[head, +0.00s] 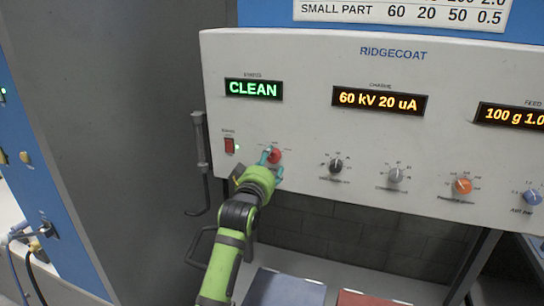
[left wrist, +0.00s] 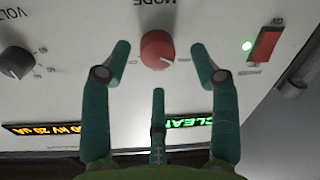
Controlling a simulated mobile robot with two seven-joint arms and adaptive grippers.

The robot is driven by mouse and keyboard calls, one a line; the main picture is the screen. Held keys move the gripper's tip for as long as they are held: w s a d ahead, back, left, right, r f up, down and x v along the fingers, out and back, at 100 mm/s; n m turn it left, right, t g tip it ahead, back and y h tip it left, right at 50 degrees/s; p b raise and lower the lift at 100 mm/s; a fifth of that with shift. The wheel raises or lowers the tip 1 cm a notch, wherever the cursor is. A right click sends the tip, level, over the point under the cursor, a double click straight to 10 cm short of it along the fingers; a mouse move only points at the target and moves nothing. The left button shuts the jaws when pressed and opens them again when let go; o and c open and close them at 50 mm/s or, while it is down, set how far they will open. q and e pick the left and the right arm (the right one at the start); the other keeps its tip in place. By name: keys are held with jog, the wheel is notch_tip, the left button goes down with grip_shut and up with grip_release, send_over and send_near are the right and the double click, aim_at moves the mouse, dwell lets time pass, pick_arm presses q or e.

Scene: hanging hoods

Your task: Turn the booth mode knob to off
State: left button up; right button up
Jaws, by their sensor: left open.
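The booth mode knob is a round red knob (head: 274,155) on the white control panel, below the green CLEAN display (head: 254,89). In the left wrist view the red knob (left wrist: 157,50) sits under the word MODE, with a pale pointer mark on its side. My left gripper (head: 270,160) is at the knob in the head view. In the left wrist view its teal fingers (left wrist: 160,55) are spread, one on each side of the knob, with visible gaps. A third finger points up below the knob. My right gripper is in neither view.
A red power switch (head: 229,145) with a green light is left of the knob. A dark knob (head: 336,166), a grey knob (head: 396,175), an orange knob (head: 463,186) and a blue knob (head: 533,197) line the panel to the right. A grey pillar stands at left.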

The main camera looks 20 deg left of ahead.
aim_at(274, 156)
pick_arm(q)
jog(key=shift+w+d+r, duration=0.1)
jog(key=shift+w+d, duration=0.05)
jog(key=shift+w, duration=0.7)
jog(key=shift+w+p, duration=0.3)
jog(key=shift+w, duration=0.1)
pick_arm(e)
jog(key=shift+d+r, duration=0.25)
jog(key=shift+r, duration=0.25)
pick_arm(q)
jog(key=c, duration=1.1)
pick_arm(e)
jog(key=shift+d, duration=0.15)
pick_arm(q)
jog(key=shift+c, duration=0.2)
jog(key=m, duration=0.5)
jog(key=shift+m, duration=0.4)
jog(key=m, duration=0.6)
jog(key=shift+r+t+h, duration=0.1)
jog(key=shift+t+h, duration=0.2)
jog(key=shift+t, duration=0.1)
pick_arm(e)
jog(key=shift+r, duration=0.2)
pick_arm(q)
jog(key=shift+m, duration=0.3)
